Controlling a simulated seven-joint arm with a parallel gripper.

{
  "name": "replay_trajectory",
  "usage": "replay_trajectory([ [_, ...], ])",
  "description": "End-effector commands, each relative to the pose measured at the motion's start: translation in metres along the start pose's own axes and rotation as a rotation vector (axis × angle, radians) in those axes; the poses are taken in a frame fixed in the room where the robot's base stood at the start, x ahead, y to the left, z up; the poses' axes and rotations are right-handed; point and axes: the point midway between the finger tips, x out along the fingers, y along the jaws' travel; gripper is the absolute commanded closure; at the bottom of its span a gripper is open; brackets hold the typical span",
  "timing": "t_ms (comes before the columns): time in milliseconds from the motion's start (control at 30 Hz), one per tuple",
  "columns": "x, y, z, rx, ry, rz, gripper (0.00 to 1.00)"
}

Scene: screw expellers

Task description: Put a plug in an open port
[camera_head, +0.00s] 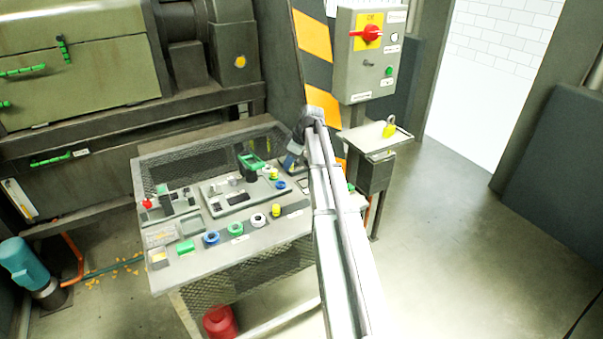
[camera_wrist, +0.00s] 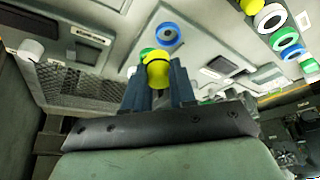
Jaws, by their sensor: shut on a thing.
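My gripper (camera_wrist: 160,88) is shut on a yellow plug (camera_wrist: 157,70), its blue fingers on either side of it. A second yellow-green part shows just behind the plug; I cannot tell whether they touch. A blue ring port (camera_wrist: 167,34) lies beyond the plug, apart from it in the picture. In the head view my gripper (camera_head: 292,160) is over the right side of the bench, and its plug cannot be made out. On the bench panel are blue ring ports (camera_head: 211,238), a white one (camera_head: 258,220) and a yellow plug (camera_head: 276,210).
The bench (camera_head: 220,268) also carries a green-handled device (camera_head: 252,163) and a red button (camera_head: 146,203). A grey control box (camera_head: 368,55) with a red switch and a shelf with a yellow padlock (camera_head: 389,127) stand to the right. Open floor lies right of the bench.

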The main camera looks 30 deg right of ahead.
Motion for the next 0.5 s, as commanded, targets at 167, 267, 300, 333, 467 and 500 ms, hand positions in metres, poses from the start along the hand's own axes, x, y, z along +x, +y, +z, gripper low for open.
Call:
replay_trajectory([
  [167, 0.024, 0.041, -0.055, -0.001, 0.0, 0.0, 1.0],
  [267, 0.035, 0.052, -0.077, -0.002, -0.001, 0.0, 1.0],
  [300, 0.038, 0.056, -0.084, -0.001, -0.001, 0.0, 1.0],
  [333, 0.041, 0.059, -0.089, 0.0, 0.0, 0.0, 1.0],
  [467, 0.048, 0.065, -0.104, -0.001, 0.0, 0.001, 1.0],
  [500, 0.049, 0.066, -0.106, -0.001, 0.0, 0.001, 1.0],
])
